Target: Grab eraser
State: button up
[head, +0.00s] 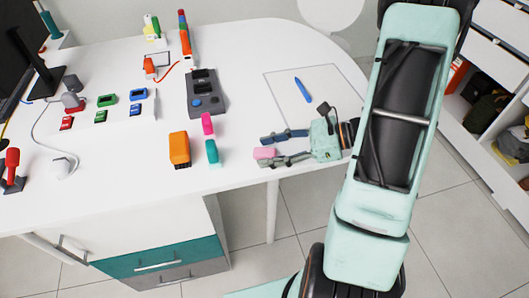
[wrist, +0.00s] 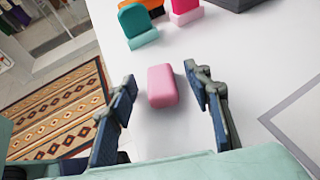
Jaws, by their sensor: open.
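A small pink block, which looks like the eraser (wrist: 162,86), lies on the white table (wrist: 250,60) near its front edge. It also shows in the head view (head: 264,153), close to the tips of my gripper (head: 270,148). In the wrist view my gripper (wrist: 163,95) is open, with one finger on each side of the eraser. A gap shows between the eraser and each finger. The eraser is nearer the left finger. In the head view the near finger partly overlaps it.
Teal (head: 212,152) and magenta (head: 208,124) pieces and an orange block (head: 180,149) stand just left of the eraser. A dark control box (head: 206,95) sits behind them. A blue pen (head: 303,90) lies on an outlined sheet to the right. A patterned rug (wrist: 60,110) lies below the table edge.

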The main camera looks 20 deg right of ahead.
jog(key=shift+c, duration=0.5)
jog(key=c, duration=1)
jog(key=shift+r, duration=0.2)
